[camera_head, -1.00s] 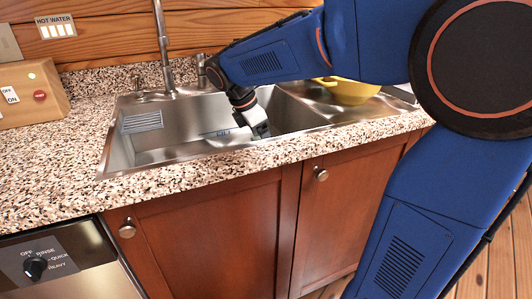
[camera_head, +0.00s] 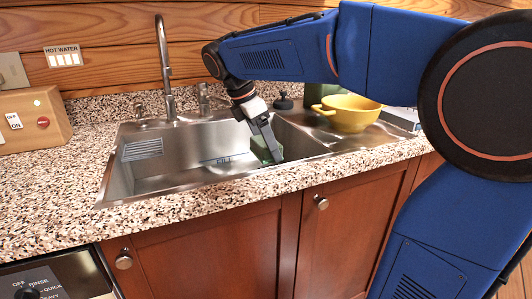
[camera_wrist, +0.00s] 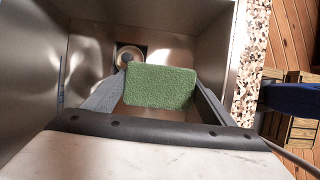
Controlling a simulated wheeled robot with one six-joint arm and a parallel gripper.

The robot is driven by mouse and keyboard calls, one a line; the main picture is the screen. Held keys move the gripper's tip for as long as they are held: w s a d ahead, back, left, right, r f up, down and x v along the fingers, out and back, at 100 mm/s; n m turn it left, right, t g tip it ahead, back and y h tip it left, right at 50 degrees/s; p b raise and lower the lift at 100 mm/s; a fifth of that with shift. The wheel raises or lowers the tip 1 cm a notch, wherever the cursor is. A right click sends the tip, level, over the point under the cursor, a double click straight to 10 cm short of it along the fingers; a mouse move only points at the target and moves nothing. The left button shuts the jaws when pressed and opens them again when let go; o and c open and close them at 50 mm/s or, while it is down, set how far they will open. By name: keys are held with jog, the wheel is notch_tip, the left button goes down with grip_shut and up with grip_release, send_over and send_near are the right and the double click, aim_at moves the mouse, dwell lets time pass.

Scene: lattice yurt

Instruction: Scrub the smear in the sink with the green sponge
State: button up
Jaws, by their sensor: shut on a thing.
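The green sponge (camera_wrist: 160,86) is held between the two fingers of my gripper (camera_wrist: 161,95), seen from above in the wrist view. In the head view, the sponge (camera_head: 262,151) shows as a green patch at my gripper's fingertips (camera_head: 270,150). My gripper reaches down into the right part of the steel sink (camera_head: 184,178). I cannot tell if the sponge touches the sink floor. I cannot make out the smear in either view; the sponge and fingers hide part of the sink. A round drain (camera_wrist: 130,58) shows beyond the sponge.
A faucet (camera_head: 163,70) rises behind the sink. A yellow bowl (camera_head: 348,112) stands to the right of the basin. Speckled counter (camera_head: 200,200) surrounds the sink, with its front edge close to my arm's side. A wooden switch box (camera_head: 32,118) sits at the left.

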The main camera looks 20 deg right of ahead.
jog(key=shift+r, duration=3.7)
